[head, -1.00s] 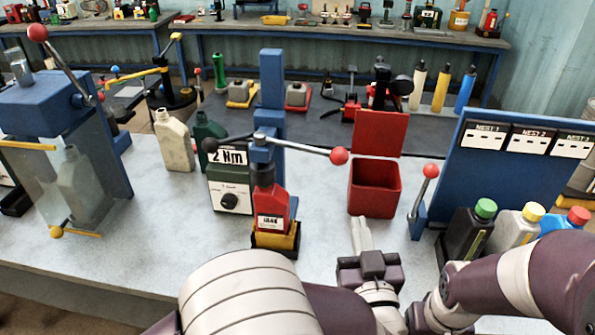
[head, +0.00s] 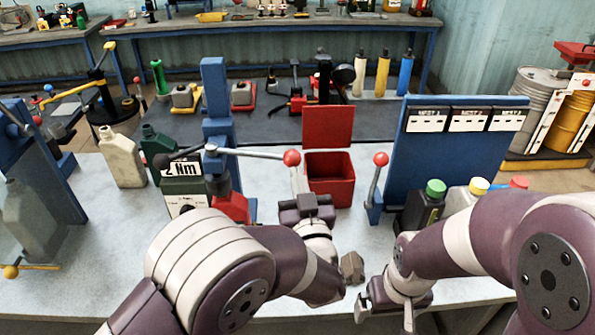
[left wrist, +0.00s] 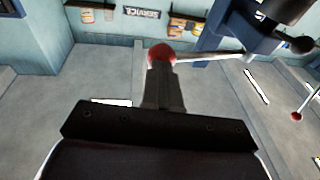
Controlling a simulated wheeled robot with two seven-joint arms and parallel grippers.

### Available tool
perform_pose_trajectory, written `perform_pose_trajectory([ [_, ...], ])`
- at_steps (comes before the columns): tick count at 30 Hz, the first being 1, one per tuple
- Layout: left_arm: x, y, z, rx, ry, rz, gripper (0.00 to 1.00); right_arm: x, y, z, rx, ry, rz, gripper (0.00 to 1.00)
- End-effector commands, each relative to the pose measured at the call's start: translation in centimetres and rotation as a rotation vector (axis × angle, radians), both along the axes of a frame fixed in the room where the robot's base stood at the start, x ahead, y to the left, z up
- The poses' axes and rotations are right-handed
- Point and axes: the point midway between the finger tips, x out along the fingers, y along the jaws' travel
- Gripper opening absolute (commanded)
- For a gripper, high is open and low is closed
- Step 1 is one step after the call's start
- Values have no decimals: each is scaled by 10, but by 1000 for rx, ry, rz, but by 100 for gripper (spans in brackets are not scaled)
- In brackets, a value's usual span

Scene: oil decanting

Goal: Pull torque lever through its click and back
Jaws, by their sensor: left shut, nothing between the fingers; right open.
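The torque lever (head: 250,153) is a thin grey rod with a red ball knob (head: 291,158), reaching right from the blue column (head: 216,110). A meter reading 2 Nm (head: 186,170) stands beside the column. My left gripper (head: 298,180) is shut and empty, its fingertips just below the knob. In the left wrist view the knob (left wrist: 160,53) shows right beyond the shut fingertips (left wrist: 162,75); I cannot tell whether they touch. My right gripper (head: 385,310) is open, low at the front of the table. The red bottle (head: 231,208) is partly hidden by my left arm.
A red open bin (head: 331,192) stands just right of the knob. A second red-knobbed lever (head: 377,180) stands beside the blue nest board (head: 455,165). Capped bottles (head: 425,205) stand before the board, partly behind my right arm. Pale and green jugs (head: 122,160) stand left.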

Motion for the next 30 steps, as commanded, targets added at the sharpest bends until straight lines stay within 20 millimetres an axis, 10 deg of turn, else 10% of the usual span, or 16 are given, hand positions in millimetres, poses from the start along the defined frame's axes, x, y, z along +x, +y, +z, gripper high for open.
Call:
perform_pose_trajectory([
  [30,30,-5,5,-3,-6,0,0,0,0,-9,0,0,0,100],
])
